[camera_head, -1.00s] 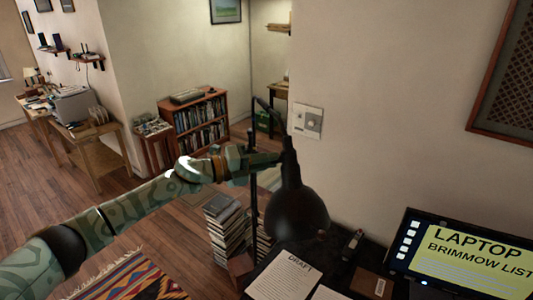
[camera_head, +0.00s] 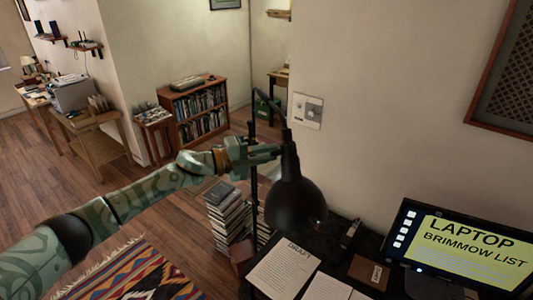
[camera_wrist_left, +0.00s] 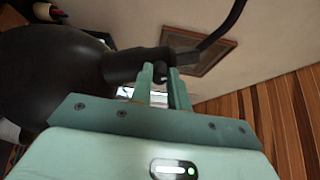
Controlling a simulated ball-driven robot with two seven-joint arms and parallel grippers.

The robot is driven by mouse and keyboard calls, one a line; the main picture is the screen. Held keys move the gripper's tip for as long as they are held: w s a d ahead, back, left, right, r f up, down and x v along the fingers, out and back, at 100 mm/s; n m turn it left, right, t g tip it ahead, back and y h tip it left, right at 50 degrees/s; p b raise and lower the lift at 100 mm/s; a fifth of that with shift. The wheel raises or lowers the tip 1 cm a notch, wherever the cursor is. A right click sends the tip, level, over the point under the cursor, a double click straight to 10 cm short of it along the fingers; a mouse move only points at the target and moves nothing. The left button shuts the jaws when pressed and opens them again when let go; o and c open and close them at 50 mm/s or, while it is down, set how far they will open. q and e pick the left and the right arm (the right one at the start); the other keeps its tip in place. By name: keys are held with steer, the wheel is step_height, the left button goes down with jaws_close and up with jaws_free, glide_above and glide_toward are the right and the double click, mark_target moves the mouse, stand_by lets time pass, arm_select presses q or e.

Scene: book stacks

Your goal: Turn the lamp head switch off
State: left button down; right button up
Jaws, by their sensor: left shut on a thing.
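The black desk lamp's head (camera_head: 296,204) hangs over the dark desk, open side down; it also fills the left of the left wrist view (camera_wrist_left: 50,75). My left gripper (camera_head: 272,152) reaches in from the left to the narrow neck at the top of the head. In the left wrist view my left gripper's fingers (camera_wrist_left: 163,78) are closed around a small dark knob, the lamp head switch (camera_wrist_left: 160,71), at the end of the neck. The fingers partly hide the switch. Whether the lamp is lit cannot be told. My right gripper is not in view.
A book stack (camera_head: 229,215) stands on the floor behind the lamp. A patterned rug (camera_head: 130,270) lies lower left.

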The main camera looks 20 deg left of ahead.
arm_select(q)
steer(key=c, duration=1.3)
jaws_free()
steer(key=shift+r, duration=0.1)
steer(key=shift+c, duration=0.2)
steer(key=b+v, duration=0.6)
steer(key=v, duration=1)
steer(key=shift+a, duration=0.2)
steer(key=shift+r, duration=0.1)
